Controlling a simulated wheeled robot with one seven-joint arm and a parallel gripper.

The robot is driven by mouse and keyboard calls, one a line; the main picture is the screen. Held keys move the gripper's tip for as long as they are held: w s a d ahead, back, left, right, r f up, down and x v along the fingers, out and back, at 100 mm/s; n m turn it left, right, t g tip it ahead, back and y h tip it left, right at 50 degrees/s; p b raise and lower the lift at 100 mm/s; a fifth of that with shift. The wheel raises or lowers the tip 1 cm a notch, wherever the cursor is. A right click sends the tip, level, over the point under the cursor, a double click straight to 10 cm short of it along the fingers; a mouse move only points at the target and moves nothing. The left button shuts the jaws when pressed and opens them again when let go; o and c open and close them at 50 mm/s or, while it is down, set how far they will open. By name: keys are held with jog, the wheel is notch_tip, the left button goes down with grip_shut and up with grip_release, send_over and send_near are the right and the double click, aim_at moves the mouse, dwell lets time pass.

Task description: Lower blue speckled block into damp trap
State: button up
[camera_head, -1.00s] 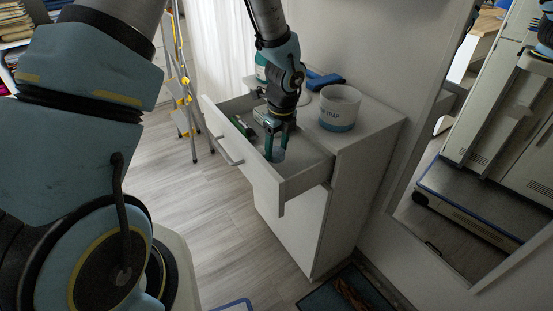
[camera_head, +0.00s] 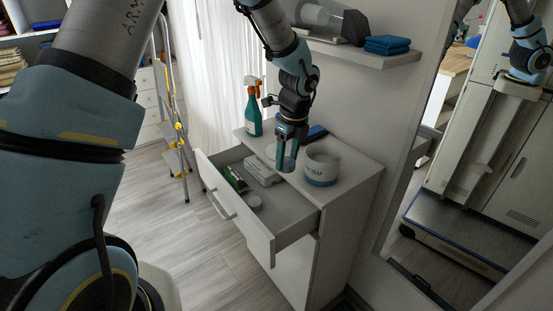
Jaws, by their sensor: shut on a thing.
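The damp trap (camera_head: 321,168) is a white round tub with a blue lettered band, standing on top of the cabinet. My gripper (camera_head: 287,163) is above the open drawer, just left of the tub and at about its height in the picture. It is shut on a small grey-blue piece, the blue speckled block (camera_head: 289,160), which shows between the fingers. The speckles are too small to make out. The fingers hide part of the block. The gap between block and tub is hard to judge from this one view.
A spray bottle (camera_head: 253,112) and a dark blue item (camera_head: 316,133) are on the cabinet top. A shelf (camera_head: 355,55) hangs above.

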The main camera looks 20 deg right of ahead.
jog(key=s+d+r+p, duration=0.1)
jog(key=d+r+p, duration=0.5)
jog(key=d, duration=0.5)
jog(key=shift+s+d+r+p, duration=0.15)
jog(key=shift+d+r+p, duration=0.15)
jog(key=shift+r, duration=0.45)
jog(key=shift+a, duration=0.1)
jog(key=shift+f+b, duration=0.85)
jog(key=shift+f, duration=0.95)
jog(key=shift+f+b, duration=1.35)
jog(key=shift+f, duration=1.15)
dwell(0.3)
jog(key=o, duration=1.5)
jog(key=shift+r, duration=0.15)
